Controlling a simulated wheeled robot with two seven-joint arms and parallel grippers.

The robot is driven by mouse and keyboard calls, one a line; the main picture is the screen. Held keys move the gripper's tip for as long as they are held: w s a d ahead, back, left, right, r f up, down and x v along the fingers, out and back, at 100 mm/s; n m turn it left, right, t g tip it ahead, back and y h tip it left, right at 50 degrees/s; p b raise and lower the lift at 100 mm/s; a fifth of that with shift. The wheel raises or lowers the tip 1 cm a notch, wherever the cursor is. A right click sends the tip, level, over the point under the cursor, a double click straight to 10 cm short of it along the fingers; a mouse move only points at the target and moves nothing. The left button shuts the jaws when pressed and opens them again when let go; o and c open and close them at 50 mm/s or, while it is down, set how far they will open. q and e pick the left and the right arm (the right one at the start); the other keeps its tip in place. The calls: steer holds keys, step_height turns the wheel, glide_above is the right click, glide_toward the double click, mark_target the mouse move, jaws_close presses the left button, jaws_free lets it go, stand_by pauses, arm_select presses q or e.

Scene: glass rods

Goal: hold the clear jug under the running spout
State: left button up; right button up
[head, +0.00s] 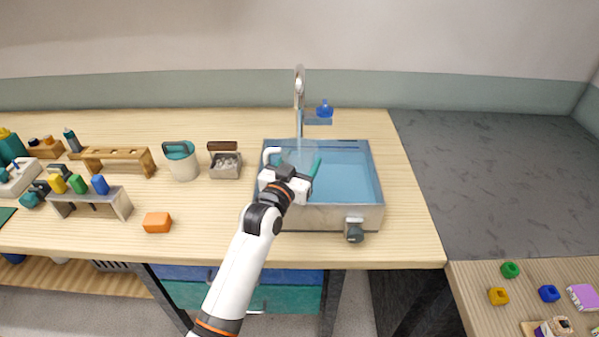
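The spout (299,82) rises behind the basin (372,170), and a thin pale stream runs down from it. A faint, see-through shape that looks like the clear jug (299,152) is under the spout, over the left part of the basin. A teal bar (316,166), perhaps its handle, shows at its right. My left gripper (289,178) is at the basin's left, right in front of the jug. My wrist hides the fingertips and the jug's lower part, so I cannot tell whether they grip it. My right gripper is out of view.
A knob (354,232) sticks out from the basin's front. A blue bottle (324,108) stands on a small shelf behind. To the left are a pail (182,160), a box of pebbles (225,165), an orange block (157,222) and wooden racks. The grey counter (490,180) at right is bare.

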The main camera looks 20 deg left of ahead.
arm_select(q)
steer(key=shift+w+a+b, duration=0.2)
steer(key=shift+w+b, duration=0.2)
steer(key=w+a+b, duration=0.3)
steer(key=w+b, duration=0.5)
steer(key=w, duration=0.5)
steer(key=shift+w+a+f, duration=0.15)
steer(key=shift+a+f, duration=0.15)
steer(key=shift+f, duration=0.1)
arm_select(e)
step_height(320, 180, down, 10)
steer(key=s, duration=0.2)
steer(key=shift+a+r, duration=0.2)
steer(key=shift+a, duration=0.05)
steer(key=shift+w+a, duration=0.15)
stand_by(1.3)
